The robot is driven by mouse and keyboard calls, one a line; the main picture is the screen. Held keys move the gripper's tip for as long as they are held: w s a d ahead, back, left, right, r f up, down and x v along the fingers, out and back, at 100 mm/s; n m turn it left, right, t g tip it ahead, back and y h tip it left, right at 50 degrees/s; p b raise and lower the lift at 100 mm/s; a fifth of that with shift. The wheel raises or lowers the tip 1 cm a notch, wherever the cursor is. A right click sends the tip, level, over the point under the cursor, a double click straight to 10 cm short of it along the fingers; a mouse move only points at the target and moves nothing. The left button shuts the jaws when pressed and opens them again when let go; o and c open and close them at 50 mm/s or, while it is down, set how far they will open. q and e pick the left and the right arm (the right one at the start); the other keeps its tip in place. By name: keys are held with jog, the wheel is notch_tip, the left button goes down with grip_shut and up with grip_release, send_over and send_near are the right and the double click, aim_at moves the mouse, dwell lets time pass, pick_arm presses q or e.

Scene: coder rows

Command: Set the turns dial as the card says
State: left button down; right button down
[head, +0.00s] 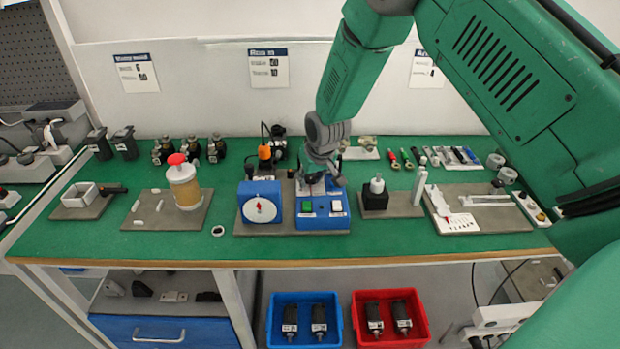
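The turns dial (260,210) is a round white face with a red pointer on the front of a blue box, which stands on a grey board. The pointer looks roughly upright; its scale marks are too small to read. A blue control block (323,213) with a green and a white button joins the box on its right. My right gripper (318,181) is over the top of this block, to the right of the dial. Its fingers are too small and blurred to tell open from shut. Three cards hang on the wall; the middle card (268,67) is above the dial station, its text unreadable. My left gripper is not in view.
A yellowish jar with a red knob (185,187) stands left of the dial. A black block with a white bottle (376,192) stands to the right. Dark motors, tools and parts line the back. Blue (272,335) and red (420,338) bins sit below the bench.

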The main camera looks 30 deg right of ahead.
dwell(0.3)
jog(key=m+h+p, duration=0.1)
jog(key=m, duration=0.1)
jog(key=shift+m, duration=0.4)
jog(key=m+h, duration=0.1)
jog(key=m, duration=0.1)
jog(key=shift+a+m+g+p, duration=0.1)
jog(key=shift+m+g+p, duration=0.25)
jog(key=shift+m+g, duration=0.05)
jog(key=m+h, duration=0.1)
jog(key=m, duration=0.1)
jog(key=shift+f+m+g, duration=0.1)
jog(key=shift+m+g, duration=0.2)
jog(key=shift+m+g+h+b, duration=0.3)
jog(key=shift+m+g+b, duration=0.35)
jog(key=shift+m, duration=1.05)
